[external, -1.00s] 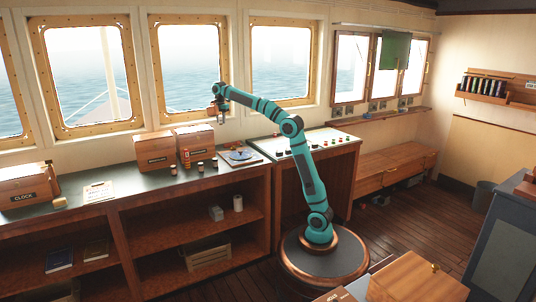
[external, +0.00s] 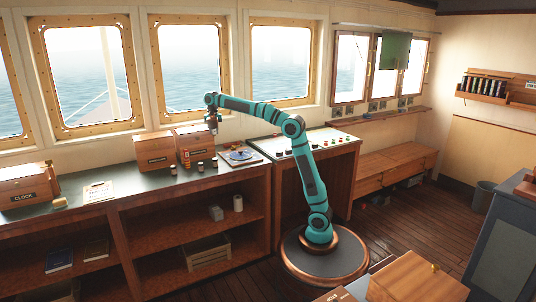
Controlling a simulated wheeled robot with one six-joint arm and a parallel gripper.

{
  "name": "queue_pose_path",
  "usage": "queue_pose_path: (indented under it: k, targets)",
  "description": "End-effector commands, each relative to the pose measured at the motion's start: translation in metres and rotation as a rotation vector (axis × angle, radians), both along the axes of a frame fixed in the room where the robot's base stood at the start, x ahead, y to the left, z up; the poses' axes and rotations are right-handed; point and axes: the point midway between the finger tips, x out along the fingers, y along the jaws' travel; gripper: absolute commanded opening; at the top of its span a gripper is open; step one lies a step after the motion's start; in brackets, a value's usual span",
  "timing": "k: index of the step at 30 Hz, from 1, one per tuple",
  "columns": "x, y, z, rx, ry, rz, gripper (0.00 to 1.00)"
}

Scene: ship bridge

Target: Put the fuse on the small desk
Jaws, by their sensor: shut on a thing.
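My gripper (external: 212,126) is up above the back counter, in front of the windows, pointing down. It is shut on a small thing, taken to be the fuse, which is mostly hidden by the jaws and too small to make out. The gripper is apart from the counter and from the bottles under it. Which piece of furniture is the small desk is not clear; a low desk with a wooden box-like top (external: 415,280) stands at the lower right.
The long counter (external: 130,182) carries wooden boxes (external: 154,150), several small dark jars (external: 200,167) and a chart board (external: 239,155). A console (external: 305,141) with coloured knobs stands behind my arm. Open floor (external: 400,225) lies to the right of my base.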

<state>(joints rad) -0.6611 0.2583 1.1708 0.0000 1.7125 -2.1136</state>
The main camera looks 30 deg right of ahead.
Motion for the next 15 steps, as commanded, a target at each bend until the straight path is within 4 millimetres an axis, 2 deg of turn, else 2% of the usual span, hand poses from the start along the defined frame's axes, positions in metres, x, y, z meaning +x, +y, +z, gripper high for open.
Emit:
queue_pose_path:
  k: [8,11,15]
  targets:
    - [0.0,0.0,-0.002,-0.001,0.0,-0.001,0.06]
    - [0.0,0.0,-0.013,-0.001,0.001,-0.001,0.06]
    - [0.0,0.0,-0.041,-0.002,0.003,-0.001,0.06]
